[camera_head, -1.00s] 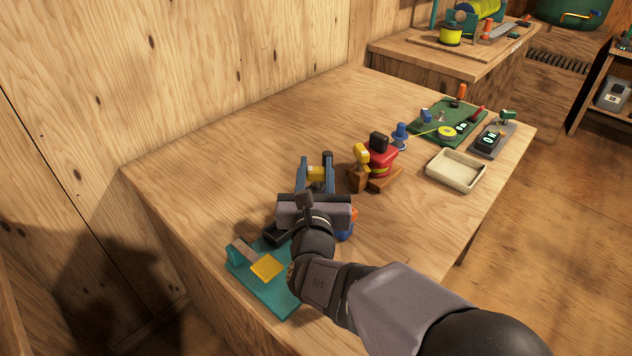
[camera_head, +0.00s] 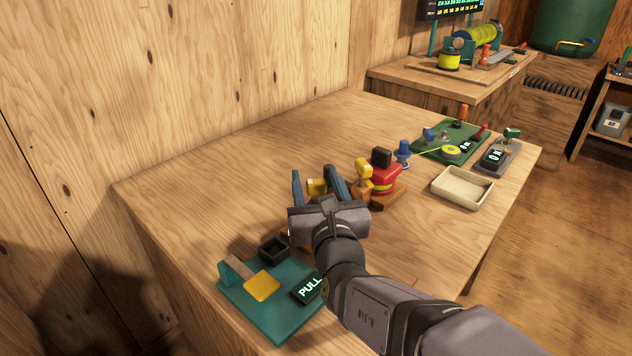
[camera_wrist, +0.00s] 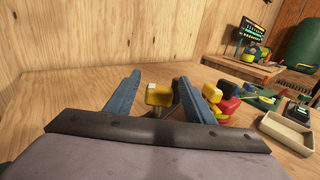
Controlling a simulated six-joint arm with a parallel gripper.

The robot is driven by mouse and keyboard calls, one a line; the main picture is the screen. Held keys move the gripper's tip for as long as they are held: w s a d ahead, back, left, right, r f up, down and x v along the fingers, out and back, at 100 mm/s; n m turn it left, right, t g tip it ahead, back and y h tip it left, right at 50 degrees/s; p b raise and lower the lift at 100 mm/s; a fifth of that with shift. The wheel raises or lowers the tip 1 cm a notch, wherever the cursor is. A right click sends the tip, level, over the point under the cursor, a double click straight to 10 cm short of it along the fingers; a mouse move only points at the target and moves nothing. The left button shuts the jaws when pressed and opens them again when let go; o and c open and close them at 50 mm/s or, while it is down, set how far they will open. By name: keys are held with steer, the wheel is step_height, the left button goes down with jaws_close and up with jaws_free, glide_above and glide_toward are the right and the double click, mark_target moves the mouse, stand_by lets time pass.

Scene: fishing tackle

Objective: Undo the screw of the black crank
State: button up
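A black block (camera_head: 381,157) tops a red body with a yellow band (camera_head: 384,178), on a wooden base; it is the only black part on a reel-like thing here, but I cannot tell for sure that it is the crank. No screw can be made out. It also shows small and partly hidden in the wrist view (camera_wrist: 223,87). My gripper (camera_head: 313,170) is open, left of it and apart from it. Between the fingers in the wrist view stands a yellow block on a post (camera_wrist: 159,95); I see no contact. Another yellow block (camera_head: 363,168) stands beside the red body.
A teal board (camera_head: 243,300) with a yellow pad and a PULL display (camera_head: 308,289) lies at the front left. A cream tray (camera_head: 462,187) and a green board (camera_head: 432,143) lie right. The table's back left is clear.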

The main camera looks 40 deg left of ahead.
stand_by(0.3)
steer(key=b+v, duration=0.1)
steer(key=v, duration=0.6)
steer(key=shift+s, duration=0.15)
steer(key=shift+d, duration=0.15)
steer(key=shift+c, duration=0.6)
